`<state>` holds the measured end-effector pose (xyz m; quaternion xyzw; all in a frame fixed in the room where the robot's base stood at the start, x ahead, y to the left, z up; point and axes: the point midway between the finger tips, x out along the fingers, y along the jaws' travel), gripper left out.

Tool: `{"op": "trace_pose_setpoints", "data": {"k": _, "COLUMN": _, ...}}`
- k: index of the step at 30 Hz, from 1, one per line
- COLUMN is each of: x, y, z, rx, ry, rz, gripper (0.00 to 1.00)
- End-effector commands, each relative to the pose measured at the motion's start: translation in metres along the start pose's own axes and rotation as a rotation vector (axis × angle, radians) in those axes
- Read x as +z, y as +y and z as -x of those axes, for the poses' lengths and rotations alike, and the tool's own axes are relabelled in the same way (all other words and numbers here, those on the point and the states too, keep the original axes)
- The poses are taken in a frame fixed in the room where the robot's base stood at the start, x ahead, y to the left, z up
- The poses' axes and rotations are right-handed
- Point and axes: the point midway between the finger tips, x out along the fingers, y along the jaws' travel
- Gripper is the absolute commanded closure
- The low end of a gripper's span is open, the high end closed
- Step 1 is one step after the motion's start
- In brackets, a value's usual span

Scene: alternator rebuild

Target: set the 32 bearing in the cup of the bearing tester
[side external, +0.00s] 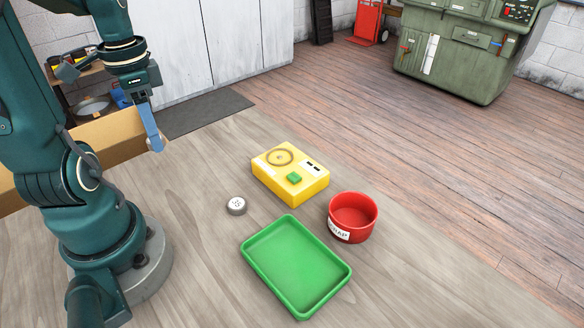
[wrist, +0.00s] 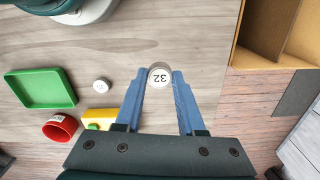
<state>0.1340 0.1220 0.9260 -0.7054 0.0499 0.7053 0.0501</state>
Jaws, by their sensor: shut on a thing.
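My gripper (wrist: 159,77) is shut on the 32 bearing (wrist: 159,75), a round, pale-topped piece marked 32, held between the blue fingertips. In the side external view my gripper (side external: 155,145) is raised at the left near the cardboard box; I cannot make out the bearing there. The yellow bearing tester (side external: 310,188) lies on the table to the right of my gripper, with a round ringed cup (side external: 280,157) on top, which looks empty, and a green button (side external: 294,178). In the wrist view the tester (wrist: 97,124) is partly hidden behind the left finger.
A second bearing (side external: 237,206) stands on the table left of the tester; its marking is too small to read. A green tray (side external: 262,283) and a red scrap tub (side external: 353,228) stand near the tester. An open cardboard box (side external: 118,138) is beside my arm.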

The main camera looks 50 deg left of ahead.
Motion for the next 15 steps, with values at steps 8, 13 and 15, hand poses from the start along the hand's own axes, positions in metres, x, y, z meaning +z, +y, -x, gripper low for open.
{"op": "trace_pose_setpoints", "data": {"k": 8, "x": 0.008, "y": -0.012, "z": 0.013, "rx": -0.002, "ry": 0.001, "rz": 0.050, "gripper": 1.00}}
{"op": "trace_pose_setpoints", "data": {"k": 13, "x": -0.016, "y": -0.029, "z": 0.027, "rx": -0.001, "ry": 0.001, "rz": 0.053, "gripper": 1.00}}
{"op": "trace_pose_setpoints", "data": {"k": 15, "x": -0.036, "y": -0.032, "z": 0.032, "rx": 0.000, "ry": 0.000, "rz": 0.021, "gripper": 1.00}}
